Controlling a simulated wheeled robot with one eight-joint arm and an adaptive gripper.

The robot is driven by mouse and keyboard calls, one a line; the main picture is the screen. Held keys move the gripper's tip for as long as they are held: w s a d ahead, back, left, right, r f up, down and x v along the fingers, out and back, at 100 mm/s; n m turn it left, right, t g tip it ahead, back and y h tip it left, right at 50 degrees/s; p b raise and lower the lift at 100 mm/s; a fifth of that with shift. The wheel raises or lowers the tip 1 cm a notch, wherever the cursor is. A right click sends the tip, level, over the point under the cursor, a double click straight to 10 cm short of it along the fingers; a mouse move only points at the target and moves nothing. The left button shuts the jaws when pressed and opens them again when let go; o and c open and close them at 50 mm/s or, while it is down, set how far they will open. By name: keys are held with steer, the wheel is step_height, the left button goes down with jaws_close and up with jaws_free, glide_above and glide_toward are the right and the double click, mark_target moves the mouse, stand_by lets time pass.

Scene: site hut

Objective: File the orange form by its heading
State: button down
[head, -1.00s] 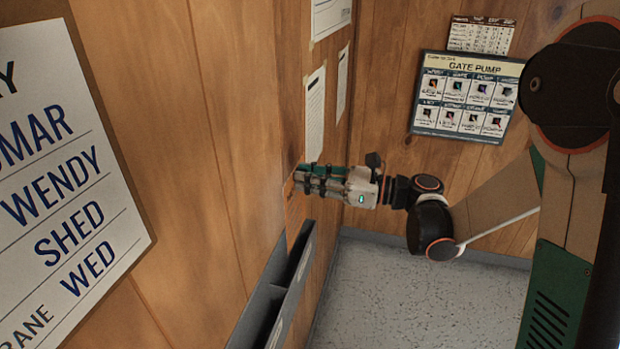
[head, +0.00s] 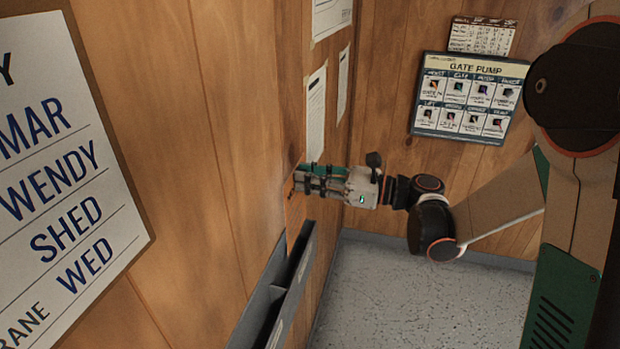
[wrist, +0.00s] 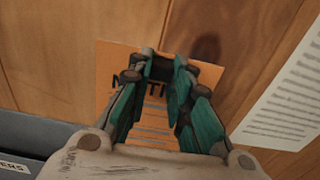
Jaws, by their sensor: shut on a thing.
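The orange form (wrist: 113,66) is in my gripper, upright and close to the wood wall in the wrist view. Its heading is mostly covered by the fingers; a first letter like "N" or "M" and a "T" show, with printed lines below. My gripper (wrist: 162,72) is shut on the form's upper part. In the head view my gripper (head: 305,182) reaches left to the wall, with a sliver of the orange form (head: 291,215) below it. The grey wall pockets (head: 262,310) are just below the form. One pocket label in the wrist view ends in "ERS"; the rest is cut off.
White papers (head: 316,115) hang on the wall above and behind my gripper. A large white board (head: 60,190) with names is at the near left. A gate pump poster (head: 470,95) and a calendar (head: 481,36) hang on the far wall. The floor (head: 400,300) is clear.

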mark_target(297, 217)
steer(key=shift+f+b, duration=1.45)
steer(key=shift+f, duration=0.1)
steer(key=shift+f+b, duration=1.4)
steer(key=shift+f, duration=0.1)
steer(key=shift+f+b, duration=1.4)
steer(key=shift+f, duration=0.15)
steer(key=shift+f+b, duration=1.4)
steer(key=shift+f, duration=0.15)
